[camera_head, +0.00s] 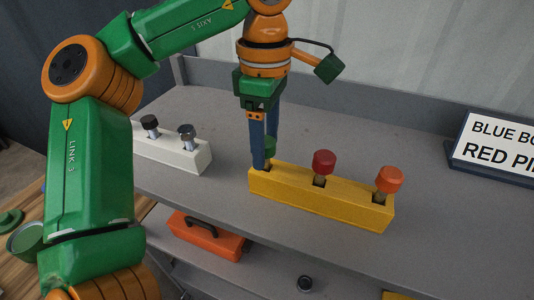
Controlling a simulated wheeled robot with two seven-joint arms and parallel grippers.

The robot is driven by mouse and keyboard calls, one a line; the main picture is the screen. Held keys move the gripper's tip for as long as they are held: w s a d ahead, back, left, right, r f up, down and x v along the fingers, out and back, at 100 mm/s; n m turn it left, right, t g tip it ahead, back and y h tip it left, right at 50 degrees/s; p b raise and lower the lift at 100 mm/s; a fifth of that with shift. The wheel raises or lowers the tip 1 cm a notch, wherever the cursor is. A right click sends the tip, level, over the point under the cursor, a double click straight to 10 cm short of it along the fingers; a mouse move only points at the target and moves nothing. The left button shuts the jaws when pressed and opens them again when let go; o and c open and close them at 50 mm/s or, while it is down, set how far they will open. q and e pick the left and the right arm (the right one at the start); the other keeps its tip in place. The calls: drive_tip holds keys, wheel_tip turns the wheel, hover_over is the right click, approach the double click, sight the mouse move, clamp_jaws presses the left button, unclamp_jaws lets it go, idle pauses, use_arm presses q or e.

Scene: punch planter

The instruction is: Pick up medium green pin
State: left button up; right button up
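The green pin (270,146) stands at the left end of the yellow block (335,207) on the grey shelf and is partly hidden by my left gripper. My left gripper (264,158) points down over that end, its blue fingers at the green pin's head. One finger is in front of the pin, so I cannot tell whether they grip it. My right gripper is out of view.
A red pin (323,162) and an orange-red pin (389,179) stand in the same yellow block. A white block (182,151) with dark-headed pins is to the left. A sign (497,143) stands at right. An orange toolbox (207,236) sits lower down.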

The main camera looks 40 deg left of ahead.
use_arm(q)
drive_tip(key=shift+s+r, duration=0.1)
drive_tip(key=shift+s, duration=0.1)
clamp_jaws()
drive_tip(key=shift+w, duration=0.1)
